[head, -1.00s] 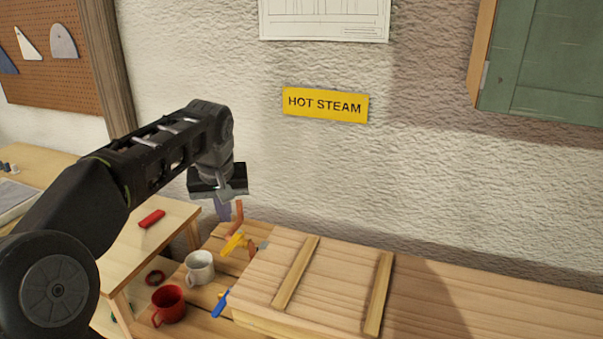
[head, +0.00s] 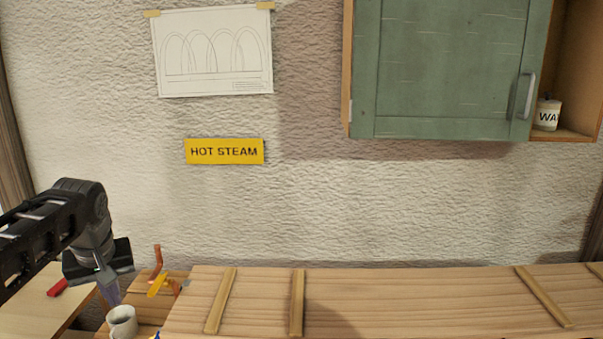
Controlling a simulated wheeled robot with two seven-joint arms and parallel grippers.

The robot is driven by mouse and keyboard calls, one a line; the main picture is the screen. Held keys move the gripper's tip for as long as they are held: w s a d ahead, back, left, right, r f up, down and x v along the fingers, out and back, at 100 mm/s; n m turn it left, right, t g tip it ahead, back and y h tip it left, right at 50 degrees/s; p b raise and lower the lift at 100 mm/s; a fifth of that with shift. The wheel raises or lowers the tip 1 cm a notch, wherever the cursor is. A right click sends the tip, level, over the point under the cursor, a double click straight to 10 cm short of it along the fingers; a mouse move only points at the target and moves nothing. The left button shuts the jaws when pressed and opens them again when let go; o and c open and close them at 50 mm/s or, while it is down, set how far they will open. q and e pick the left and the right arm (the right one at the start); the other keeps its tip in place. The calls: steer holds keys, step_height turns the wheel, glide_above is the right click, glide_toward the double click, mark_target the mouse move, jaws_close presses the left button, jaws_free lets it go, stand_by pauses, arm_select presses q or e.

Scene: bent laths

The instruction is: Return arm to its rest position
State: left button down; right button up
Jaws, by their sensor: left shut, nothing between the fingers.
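My left arm (head: 45,235) comes in from the left edge in the head view. My left gripper (head: 110,293) points down, shut and empty, just above and left of the white mug (head: 122,322) in the picture. It is left of an orange-red upright piece (head: 157,258) and a yellow clamp-like piece (head: 158,285) at the left end of the wooden box or bench top. My right arm and gripper are not in view.
A long wooden surface (head: 400,300) with cross battens runs along the wall. A red block (head: 57,288) lies on the lower table at left. A green cabinet (head: 440,70) hangs at upper right. A yellow HOT STEAM sign (head: 224,151) and a drawing (head: 212,50) are on the wall.

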arm_select(q)
steer(key=d+f+m+h, duration=0.1)
steer(key=d+f, duration=0.6)
steer(key=f, duration=0.4)
steer(key=d+f+m+g+h+b, duration=0.1)
steer(key=d+f+m+h, duration=0.1)
steer(key=d+f, duration=0.7)
steer(key=d+f+m+h, duration=0.1)
steer(key=d+f, duration=0.4)
steer(key=f, duration=0.7)
steer(key=s+d+f, duration=0.4)
steer(key=s+f, duration=0.2)
steer(key=s, duration=0.2)
steer(key=s+d+f+g+h+b, duration=0.1)
steer(key=s+d+f, duration=0.4)
steer(key=s, duration=0.3)
steer(key=s+d+f+m+h, duration=0.1)
steer(key=s+d+f, duration=0.3)
steer(key=s+f, duration=0.3)
steer(key=shift+s+d+f+g, duration=0.15)
steer(key=shift+s+f+g, duration=0.2)
steer(key=shift+s, duration=0.25)
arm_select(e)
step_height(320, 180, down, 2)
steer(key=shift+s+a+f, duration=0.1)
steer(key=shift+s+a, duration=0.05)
